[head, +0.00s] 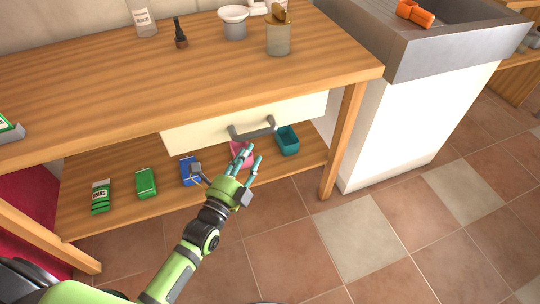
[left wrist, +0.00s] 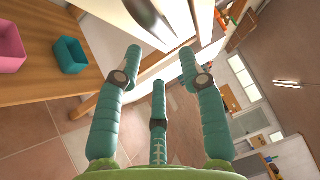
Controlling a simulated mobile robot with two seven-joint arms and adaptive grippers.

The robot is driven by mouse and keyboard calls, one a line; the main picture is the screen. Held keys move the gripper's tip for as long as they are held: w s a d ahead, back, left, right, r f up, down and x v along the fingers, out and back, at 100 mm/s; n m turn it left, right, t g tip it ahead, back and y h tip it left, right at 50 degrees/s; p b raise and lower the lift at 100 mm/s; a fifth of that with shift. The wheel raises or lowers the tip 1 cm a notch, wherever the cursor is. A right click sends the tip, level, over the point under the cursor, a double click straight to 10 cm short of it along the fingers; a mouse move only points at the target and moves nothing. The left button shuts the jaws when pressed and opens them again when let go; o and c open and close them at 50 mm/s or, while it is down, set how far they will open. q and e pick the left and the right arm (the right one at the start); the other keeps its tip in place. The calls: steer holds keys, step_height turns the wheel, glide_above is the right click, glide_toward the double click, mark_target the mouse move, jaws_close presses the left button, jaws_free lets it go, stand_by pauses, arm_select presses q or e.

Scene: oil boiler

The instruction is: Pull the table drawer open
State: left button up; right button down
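The wooden table (head: 120,85) has a cream drawer front (head: 195,134) under its top, and the drawer looks closed. A grey bar handle (head: 254,128) is on the drawer front; the grey handle (left wrist: 152,18) also shows at the top of the left wrist view. My left gripper (head: 246,154) is just below and in front of the handle, apart from it in the head view. In the left wrist view its teal fingers (left wrist: 160,66) are spread, with nothing between them. My right gripper is not in view.
The lower shelf holds green packets (head: 146,183), a blue packet (head: 190,171), a pink container (head: 241,152) and a teal container (head: 288,141). A table leg (head: 343,140) and a sink unit (head: 415,110) stand to the right. The tiled floor in front is clear.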

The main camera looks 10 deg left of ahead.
mark_target(259, 136)
arm_select(q)
steer(key=x, duration=0.7)
steer(key=shift+w+a+r+b, duration=0.15)
steer(key=shift+w+r+b, duration=0.05)
steer(key=shift+r+b, duration=0.1)
jaws_close()
